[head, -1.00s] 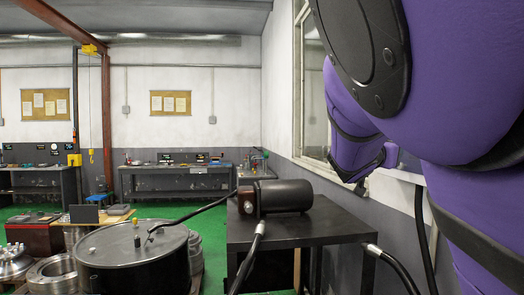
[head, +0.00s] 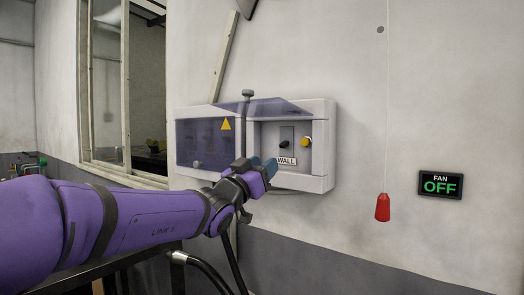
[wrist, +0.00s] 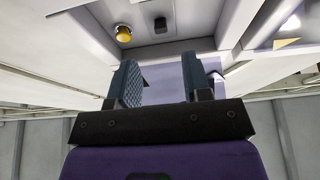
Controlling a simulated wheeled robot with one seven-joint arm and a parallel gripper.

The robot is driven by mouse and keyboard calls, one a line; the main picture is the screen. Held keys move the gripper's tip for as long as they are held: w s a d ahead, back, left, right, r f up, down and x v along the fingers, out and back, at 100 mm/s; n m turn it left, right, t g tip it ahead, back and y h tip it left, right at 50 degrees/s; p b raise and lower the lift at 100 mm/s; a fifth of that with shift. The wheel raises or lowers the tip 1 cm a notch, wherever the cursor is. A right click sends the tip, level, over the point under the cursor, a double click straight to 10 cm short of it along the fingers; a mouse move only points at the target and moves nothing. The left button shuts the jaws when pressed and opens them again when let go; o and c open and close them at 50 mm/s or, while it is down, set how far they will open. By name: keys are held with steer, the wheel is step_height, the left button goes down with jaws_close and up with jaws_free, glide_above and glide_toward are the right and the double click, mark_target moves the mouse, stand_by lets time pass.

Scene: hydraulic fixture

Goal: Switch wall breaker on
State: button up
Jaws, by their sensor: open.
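A grey breaker box (head: 322,184) is mounted on the wall. Its right compartment is open, with its tinted cover (head: 275,107) raised. Inside are a small black switch (head: 286,137), a yellow knob (head: 306,142) and a label reading WALL (head: 287,161). My gripper (head: 263,171) is in front of the lower left of this compartment. In the wrist view my gripper (wrist: 160,78) is open and empty, its two blue-grey fingers apart. The black switch (wrist: 160,25) and yellow knob (wrist: 123,33) show beyond the fingertips, apart from them. I cannot tell the switch's position.
The box's left compartment has a closed tinted cover (head: 192,143) with a yellow warning triangle. A red pull handle (head: 382,207) hangs on a cord to the right, beside a FAN OFF sign (head: 440,185). A window (head: 125,90) is at left. A hose (head: 205,268) is below my arm.

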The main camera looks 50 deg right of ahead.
mark_target(284, 144)
steer(key=x, duration=0.8)
steer(key=shift+w+d, duration=0.1)
steer(key=shift+d, duration=0.25)
jaws_close()
